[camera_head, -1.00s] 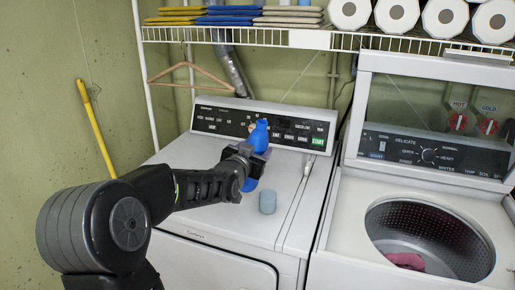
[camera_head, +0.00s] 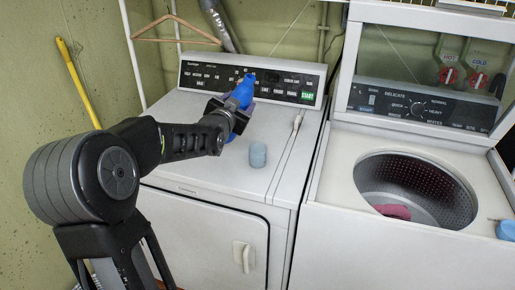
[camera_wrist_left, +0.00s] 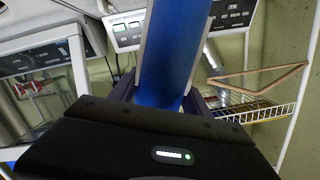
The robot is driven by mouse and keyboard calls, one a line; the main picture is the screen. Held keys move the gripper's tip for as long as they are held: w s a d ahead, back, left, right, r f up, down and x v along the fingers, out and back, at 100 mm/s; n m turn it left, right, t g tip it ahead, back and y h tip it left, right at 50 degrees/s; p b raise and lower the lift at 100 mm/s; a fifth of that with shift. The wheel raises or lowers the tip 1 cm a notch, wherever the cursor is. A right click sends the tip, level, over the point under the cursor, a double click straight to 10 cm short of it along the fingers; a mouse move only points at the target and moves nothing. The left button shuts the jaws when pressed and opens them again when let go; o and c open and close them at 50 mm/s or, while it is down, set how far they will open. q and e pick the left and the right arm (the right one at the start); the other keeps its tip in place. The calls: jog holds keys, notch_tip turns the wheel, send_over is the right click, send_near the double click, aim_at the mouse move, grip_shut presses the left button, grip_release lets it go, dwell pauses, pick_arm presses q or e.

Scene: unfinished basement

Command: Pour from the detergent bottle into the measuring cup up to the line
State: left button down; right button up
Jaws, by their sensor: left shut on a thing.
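The blue detergent bottle (camera_head: 243,93) is in my left gripper (camera_head: 232,118), above the dryer top. It leans slightly, its top toward the right in the head view. The gripper hides its middle. In the left wrist view the bottle (camera_wrist_left: 175,50) fills the space between the fingers. The small pale blue measuring cup (camera_head: 258,154) stands upright on the dryer top, in front of and a little right of the bottle, apart from it. Its fill line and contents cannot be made out. My right gripper is not in view.
The dryer (camera_head: 190,110) has a raised control panel (camera_head: 250,84) behind the bottle. The open washer (camera_head: 335,165) stands at right, with a pink cloth (camera_head: 394,211) in its drum and a blue object (camera_head: 506,230) at its right edge. A hanger (camera_head: 176,30) hangs behind.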

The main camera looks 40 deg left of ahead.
pick_arm(q)
jog(key=shift+r, duration=0.1)
jog(key=shift+a+m+b, duration=0.2)
jog(key=shift+m+b, duration=0.1)
jog(key=shift+b, duration=0.1)
jog(key=shift+s+a+m, duration=0.1)
jog(key=shift+a+m, duration=0.1)
jog(key=shift+m, duration=0.1)
jog(key=shift+f+b, duration=0.25)
jog(key=shift+b, duration=0.05)
jog(key=shift+s+a+f+m+b, duration=0.1)
jog(key=shift+a+f+m+b, duration=0.1)
jog(key=shift+a+m+b, duration=0.25)
jog(key=shift+d, duration=0.15)
